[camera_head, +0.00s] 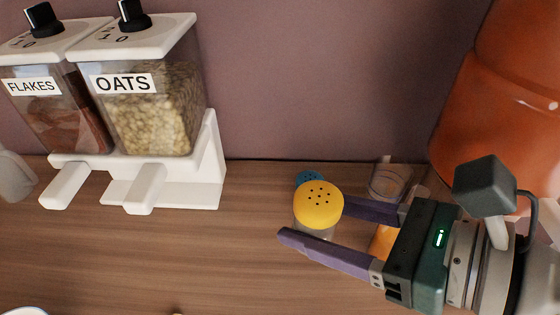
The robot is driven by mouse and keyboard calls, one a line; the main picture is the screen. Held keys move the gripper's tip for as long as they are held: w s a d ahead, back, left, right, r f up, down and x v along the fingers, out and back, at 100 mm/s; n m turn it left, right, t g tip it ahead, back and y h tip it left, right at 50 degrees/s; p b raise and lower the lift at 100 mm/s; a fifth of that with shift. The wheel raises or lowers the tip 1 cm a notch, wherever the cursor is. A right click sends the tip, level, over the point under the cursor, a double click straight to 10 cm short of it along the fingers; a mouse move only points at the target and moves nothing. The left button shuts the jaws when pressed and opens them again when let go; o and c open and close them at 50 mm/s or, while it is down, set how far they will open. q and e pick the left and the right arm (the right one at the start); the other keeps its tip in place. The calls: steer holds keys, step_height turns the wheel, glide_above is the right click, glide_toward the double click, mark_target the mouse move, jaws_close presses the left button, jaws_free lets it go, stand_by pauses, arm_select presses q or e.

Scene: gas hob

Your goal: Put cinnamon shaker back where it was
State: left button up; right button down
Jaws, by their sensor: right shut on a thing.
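A shaker with a yellow holed lid (319,203) is between the purple fingers of my right gripper (316,222), which comes in from the right and is shut on it. The shaker's clear body is mostly hidden by its lid and the near finger. No label on it can be read, so I cannot tell by writing that it is the cinnamon shaker. A second shaker with a blue holed lid (309,178) stands just behind it, partly covered. I cannot tell whether the held shaker touches the counter. My left gripper is not in view.
Flakes (40,100) and oats dispensers (155,105) stand on a white stand at the left. A clear container (390,181) and an orange item (382,242) are behind my right gripper. A large orange vessel (505,110) stands at the right.

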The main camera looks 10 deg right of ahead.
arm_select(q)
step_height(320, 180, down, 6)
steer(key=b, duration=0.4)
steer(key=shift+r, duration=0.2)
arm_select(e)
glide_above(307, 282)
step_height(307, 282, down, 8)
steer(key=shift+f, duration=0.1)
arm_select(q)
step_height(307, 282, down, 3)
steer(key=b, duration=0.2)
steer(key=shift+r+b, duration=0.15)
steer(key=shift+b, duration=0.25)
arm_select(e)
step_height(307, 282, down, 4)
steer(key=shift+r, duration=0.2)
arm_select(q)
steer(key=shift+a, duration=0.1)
arm_select(e)
steer(key=shift+f, duration=0.2)
steer(key=shift+c, duration=1.1)
jaws_free()
